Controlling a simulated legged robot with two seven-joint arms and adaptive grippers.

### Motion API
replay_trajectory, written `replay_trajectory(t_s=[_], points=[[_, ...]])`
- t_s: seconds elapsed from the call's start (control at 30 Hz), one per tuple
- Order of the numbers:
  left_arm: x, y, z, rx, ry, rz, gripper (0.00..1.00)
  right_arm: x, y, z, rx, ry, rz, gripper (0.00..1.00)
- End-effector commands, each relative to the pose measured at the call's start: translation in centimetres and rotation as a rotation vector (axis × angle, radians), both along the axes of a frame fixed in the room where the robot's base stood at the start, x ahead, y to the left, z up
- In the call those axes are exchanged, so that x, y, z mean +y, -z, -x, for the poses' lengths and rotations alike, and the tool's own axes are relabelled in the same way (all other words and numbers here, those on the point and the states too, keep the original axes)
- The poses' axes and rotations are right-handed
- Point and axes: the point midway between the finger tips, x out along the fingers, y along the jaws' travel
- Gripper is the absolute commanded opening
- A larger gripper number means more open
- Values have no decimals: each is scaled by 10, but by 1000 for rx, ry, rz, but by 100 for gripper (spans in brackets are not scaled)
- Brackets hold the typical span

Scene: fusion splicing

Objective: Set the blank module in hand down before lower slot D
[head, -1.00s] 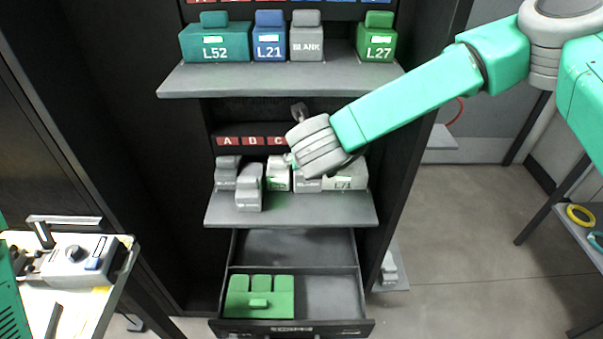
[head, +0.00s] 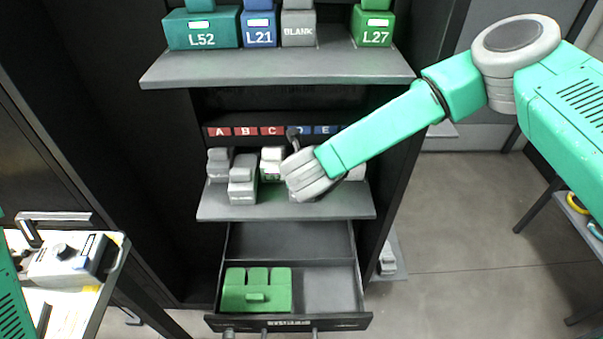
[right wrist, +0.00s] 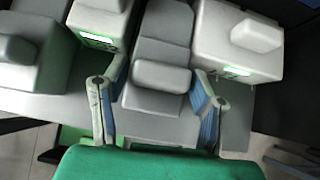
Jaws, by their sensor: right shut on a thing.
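In the head view my right gripper (head: 302,192) is low over the lower shelf (head: 290,212), below the D label of the label strip (head: 258,131). The wrist hides its fingers and most of what it holds. In the right wrist view the right gripper (right wrist: 158,105) is shut on the grey blank module (right wrist: 160,78), with a finger at each side of its raised handle. The module stands between two light modules with green labels, one at left (right wrist: 97,20) and one at right (right wrist: 238,45). I cannot tell whether its underside touches the shelf. My left gripper is out of view.
Grey modules (head: 242,182) and a white one (head: 271,167) stand left of the gripper; one module sits further forward. The upper shelf (head: 280,68) with larger modules overhangs. Below, an open drawer (head: 330,290) holds a green block (head: 256,292). A device (head: 65,258) stands at left.

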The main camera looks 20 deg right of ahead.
Motion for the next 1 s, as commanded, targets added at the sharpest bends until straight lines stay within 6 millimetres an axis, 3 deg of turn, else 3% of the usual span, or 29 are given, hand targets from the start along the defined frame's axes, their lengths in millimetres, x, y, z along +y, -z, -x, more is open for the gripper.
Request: replay_trajectory(t_s=[0.1,0.13,0.2,0.6,1.0], points=[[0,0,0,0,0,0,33,1,0,0,0,0,1,21],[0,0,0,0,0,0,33,1,0,0,1,0,1,56],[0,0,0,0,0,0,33,2,0,0,2,0,3,73],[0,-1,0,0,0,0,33,2,-6,5,1,-2,-1,73],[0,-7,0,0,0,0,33,16,-62,58,0,-4,-1,73]])
